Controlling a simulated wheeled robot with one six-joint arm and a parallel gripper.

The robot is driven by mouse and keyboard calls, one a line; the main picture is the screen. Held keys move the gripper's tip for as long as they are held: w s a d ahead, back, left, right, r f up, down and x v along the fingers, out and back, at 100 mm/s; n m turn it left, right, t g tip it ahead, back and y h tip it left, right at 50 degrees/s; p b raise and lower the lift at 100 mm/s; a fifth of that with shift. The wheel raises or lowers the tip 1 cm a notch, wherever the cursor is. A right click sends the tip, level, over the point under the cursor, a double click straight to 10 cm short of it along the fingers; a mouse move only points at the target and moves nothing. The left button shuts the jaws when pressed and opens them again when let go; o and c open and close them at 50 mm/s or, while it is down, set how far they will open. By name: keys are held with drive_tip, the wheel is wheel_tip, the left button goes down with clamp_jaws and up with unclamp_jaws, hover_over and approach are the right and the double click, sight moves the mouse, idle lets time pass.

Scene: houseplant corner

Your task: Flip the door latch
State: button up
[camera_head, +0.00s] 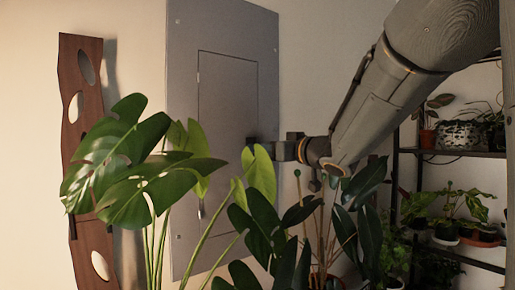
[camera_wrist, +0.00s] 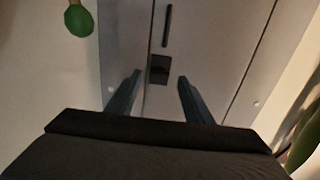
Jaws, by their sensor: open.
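A grey metal panel (camera_head: 182,75) is mounted on the wall, with a closed rectangular door (camera_head: 225,105) in it. In the wrist view, a small dark square latch (camera_wrist: 159,66) sits by a seam of the door (camera_wrist: 205,45). My gripper (camera_wrist: 159,78) is open, its two dark fingers pointing at the door on either side of the latch in the picture. Nothing shows between the fingers; whether they touch the door I cannot tell. In the head view, my gripper (camera_head: 262,147) is at the door's right edge, and the latch cannot be told apart from it.
A large-leafed plant (camera_head: 125,160) stands in front of the panel's lower left, and a dark-leafed plant (camera_head: 265,230) is below my gripper. A wavy wooden board (camera_head: 75,140) is at left. Shelves (camera_head: 460,153) with potted plants stand at right. A thin dark bar (camera_wrist: 167,26) is above the latch.

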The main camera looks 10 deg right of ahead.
drive_tip(key=shift+x, duration=1.5)
drive_tip(key=shift+c, duration=0.4)
drive_tip(key=c, duration=1)
drive_tip(key=shift+o, duration=0.2)
drive_tip(key=shift+n, duration=0.3)
drive_tip(key=shift+n+b, duration=4.65)
drive_tip(key=shift+n, duration=3.95)
